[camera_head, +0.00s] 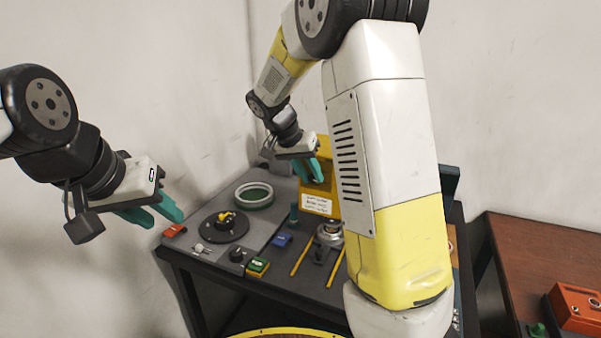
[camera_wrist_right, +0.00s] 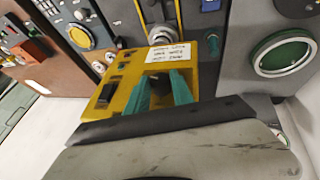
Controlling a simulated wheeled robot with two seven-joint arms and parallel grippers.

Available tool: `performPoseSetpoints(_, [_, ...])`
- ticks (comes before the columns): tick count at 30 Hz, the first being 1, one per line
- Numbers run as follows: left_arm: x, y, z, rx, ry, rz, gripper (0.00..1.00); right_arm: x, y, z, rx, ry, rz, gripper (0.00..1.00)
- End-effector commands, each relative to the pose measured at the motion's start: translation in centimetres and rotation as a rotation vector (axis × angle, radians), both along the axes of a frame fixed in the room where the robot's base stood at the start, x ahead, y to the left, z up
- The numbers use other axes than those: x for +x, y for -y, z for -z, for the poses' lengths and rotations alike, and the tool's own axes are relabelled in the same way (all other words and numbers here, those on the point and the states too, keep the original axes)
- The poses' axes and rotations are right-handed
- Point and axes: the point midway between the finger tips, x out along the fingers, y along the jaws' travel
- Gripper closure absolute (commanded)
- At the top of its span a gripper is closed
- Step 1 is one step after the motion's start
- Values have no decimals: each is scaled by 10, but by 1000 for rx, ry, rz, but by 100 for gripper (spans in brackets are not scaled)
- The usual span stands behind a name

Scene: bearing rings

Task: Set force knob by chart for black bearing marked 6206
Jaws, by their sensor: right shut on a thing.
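My right gripper (camera_head: 308,171) is at the yellow press unit (camera_head: 325,160) at the back of the bench. In the right wrist view, its teal fingers (camera_wrist_right: 161,88) are shut on a small black knob (camera_wrist_right: 159,80) on the yellow unit (camera_wrist_right: 208,70). The knob's markings cannot be read. A white paper label (camera_wrist_right: 168,53) with handwritten lines is on the unit; it also shows in the head view (camera_head: 317,205), too small to read. My left gripper (camera_head: 152,214) is open and empty, left of the bench. No black bearing marked 6206 can be made out.
The bench holds a pale ring with green inside (camera_head: 254,195), a black disc with a yellow part (camera_head: 225,226), a blue block (camera_head: 282,240), a green box (camera_head: 257,266) and yellow rails (camera_head: 301,257). A brown table (camera_head: 540,250) stands right. My right arm hides much of the bench.

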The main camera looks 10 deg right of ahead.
Motion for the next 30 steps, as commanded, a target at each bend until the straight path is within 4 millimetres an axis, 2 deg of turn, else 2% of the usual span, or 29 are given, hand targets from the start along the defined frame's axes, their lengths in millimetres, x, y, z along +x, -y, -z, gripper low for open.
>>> performPoseSetpoints(18, [0,0,0,0,0,0,64,5,-8,7,-470,-315,0,100])
performPoseSetpoints(30, [0,0,0,0,0,0,64,6,-10,10,-655,-441,0,100])
